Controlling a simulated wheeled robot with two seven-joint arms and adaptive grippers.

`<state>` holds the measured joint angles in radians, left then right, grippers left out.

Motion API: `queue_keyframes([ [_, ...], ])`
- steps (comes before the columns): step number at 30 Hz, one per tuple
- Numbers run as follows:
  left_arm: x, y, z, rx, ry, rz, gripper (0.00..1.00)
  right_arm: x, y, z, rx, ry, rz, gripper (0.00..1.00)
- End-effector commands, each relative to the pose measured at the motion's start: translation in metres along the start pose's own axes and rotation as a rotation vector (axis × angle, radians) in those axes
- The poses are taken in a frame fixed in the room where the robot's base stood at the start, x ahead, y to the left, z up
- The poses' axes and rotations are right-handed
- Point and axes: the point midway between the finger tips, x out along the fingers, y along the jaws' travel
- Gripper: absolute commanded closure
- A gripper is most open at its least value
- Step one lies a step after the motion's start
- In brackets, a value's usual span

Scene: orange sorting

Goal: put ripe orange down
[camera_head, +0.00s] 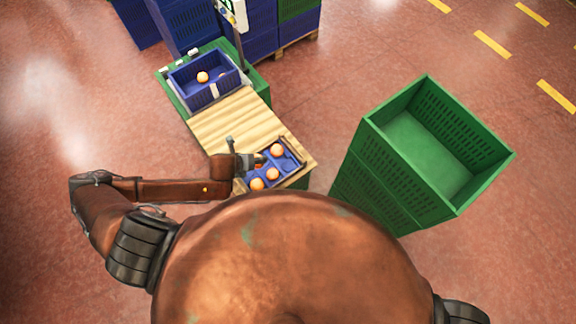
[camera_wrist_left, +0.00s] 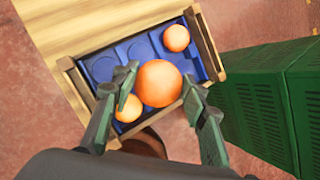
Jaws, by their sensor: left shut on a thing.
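My left gripper (camera_head: 258,160) is over the near end of the wooden table, above a blue tray with moulded hollows (camera_head: 291,164). In the left wrist view the fingers (camera_wrist_left: 160,90) are shut on a large-looking orange (camera_wrist_left: 160,83), which hides part of the tray (camera_wrist_left: 103,68). Two other oranges lie in the tray, one at the upper right (camera_wrist_left: 176,38) and one at the lower left (camera_wrist_left: 128,107), partly behind a finger. I cannot tell whether the held orange touches the tray. My right gripper is out of view.
A blue crate (camera_head: 213,98) with oranges stands at the table's far end. The wooden tabletop (camera_head: 225,122) between is clear. A tall green crate stack (camera_head: 385,185), open and empty on top, stands right of the table. Blue and green crates (camera_head: 190,22) stand behind.

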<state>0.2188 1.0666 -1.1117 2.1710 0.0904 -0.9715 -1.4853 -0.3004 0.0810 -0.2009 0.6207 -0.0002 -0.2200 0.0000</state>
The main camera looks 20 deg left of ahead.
Motion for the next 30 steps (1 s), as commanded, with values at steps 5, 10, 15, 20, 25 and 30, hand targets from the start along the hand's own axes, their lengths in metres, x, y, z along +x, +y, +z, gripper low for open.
queue_keyframes([
  [5,-0.011,0.002,-0.011,0.239,0.070,-0.127,0.85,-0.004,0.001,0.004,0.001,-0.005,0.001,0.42],
  [10,-0.016,-0.001,-0.019,0.366,0.108,-0.196,0.85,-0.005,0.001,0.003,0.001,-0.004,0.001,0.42],
  [15,-0.014,-0.022,-0.035,0.399,0.126,-0.221,0.85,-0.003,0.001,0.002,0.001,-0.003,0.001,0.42],
  [20,-0.011,-0.071,-0.063,0.398,0.129,-0.228,0.85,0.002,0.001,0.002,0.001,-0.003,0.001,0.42],
  [25,-0.015,-0.113,-0.083,0.395,0.115,-0.229,0.85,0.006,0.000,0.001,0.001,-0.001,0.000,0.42],
  [30,-0.010,-0.125,-0.082,0.391,0.103,-0.225,0.85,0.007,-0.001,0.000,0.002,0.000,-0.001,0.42],
])
